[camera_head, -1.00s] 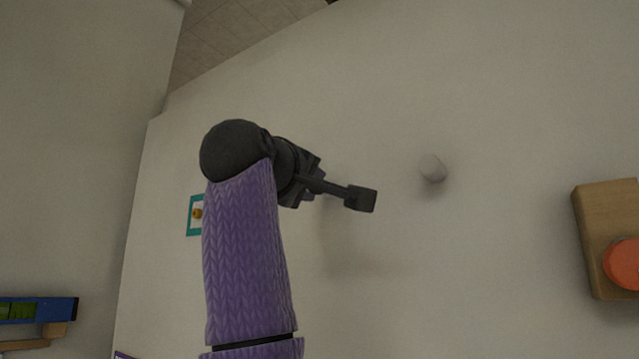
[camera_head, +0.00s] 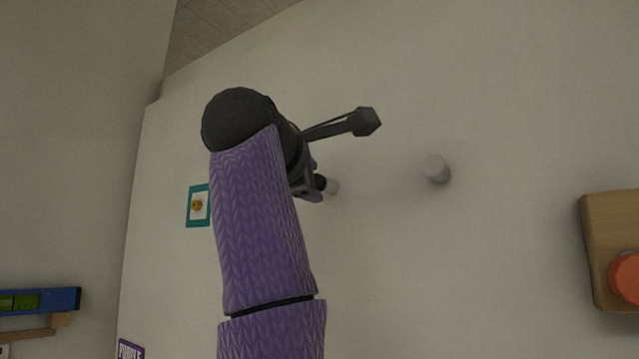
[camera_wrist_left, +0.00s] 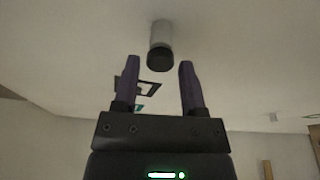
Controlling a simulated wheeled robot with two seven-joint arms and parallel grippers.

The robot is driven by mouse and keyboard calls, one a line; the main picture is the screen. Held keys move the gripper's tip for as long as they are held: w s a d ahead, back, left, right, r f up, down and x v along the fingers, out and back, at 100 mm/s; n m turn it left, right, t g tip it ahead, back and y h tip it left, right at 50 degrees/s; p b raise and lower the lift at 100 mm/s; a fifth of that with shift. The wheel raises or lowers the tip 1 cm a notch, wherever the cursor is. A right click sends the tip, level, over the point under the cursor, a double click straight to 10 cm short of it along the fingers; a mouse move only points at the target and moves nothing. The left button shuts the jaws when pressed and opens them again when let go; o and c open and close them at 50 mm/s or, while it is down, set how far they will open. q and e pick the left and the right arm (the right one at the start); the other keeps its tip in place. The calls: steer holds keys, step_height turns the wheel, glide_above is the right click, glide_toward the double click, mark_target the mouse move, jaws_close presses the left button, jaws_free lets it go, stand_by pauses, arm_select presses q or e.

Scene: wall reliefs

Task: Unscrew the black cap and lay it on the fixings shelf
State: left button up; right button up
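The black cap (camera_wrist_left: 160,58) sits on the end of a pale grey post (camera_wrist_left: 161,30) that stands out from the wall. My left gripper (camera_wrist_left: 158,66) is open, its two purple fingers either side of the line to the cap, which shows just beyond the fingertips. In the head view my left gripper (camera_head: 308,186) is at the black cap (camera_head: 320,182), partly hidden by my wrist, with the pale post (camera_head: 333,186) beside it. I cannot tell whether the fingers touch the cap. My right gripper is not in view. No shelf is clearly identifiable as the fixings shelf.
A bare pale post (camera_head: 435,169) stands on the wall to the right. A wooden block with an orange disc (camera_head: 625,276) is at the right edge. A teal-framed picture (camera_head: 198,206) hangs left of my arm. A blue spirit level (camera_head: 42,300) lies over a wooden ledge (camera_head: 28,334) at lower left.

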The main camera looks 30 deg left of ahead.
arm_select(q)
steer(key=m+t+h+b, duration=0.1)
steer(key=m, duration=0.7)
steer(key=m+t+h+b, duration=0.1)
steer(key=m+h, duration=0.1)
steer(key=m, duration=0.6)
steer(key=m+t+h+b, duration=0.1)
steer(key=m, duration=0.6)
steer(key=shift+a+f+m+t+h+b, duration=0.25)
steer(key=shift+m+t+h+b, duration=0.05)
steer(key=shift+m+h+b, duration=0.1)
jaws_close()
steer(key=shift+d+n+y, duration=0.1)
steer(key=shift+n+y, duration=0.45)
steer(key=shift+n, duration=1.15)
steer(key=shift+d+n+y, duration=0.1)
steer(key=shift+n+y, duration=0.45)
steer(key=shift+n, duration=1.15)
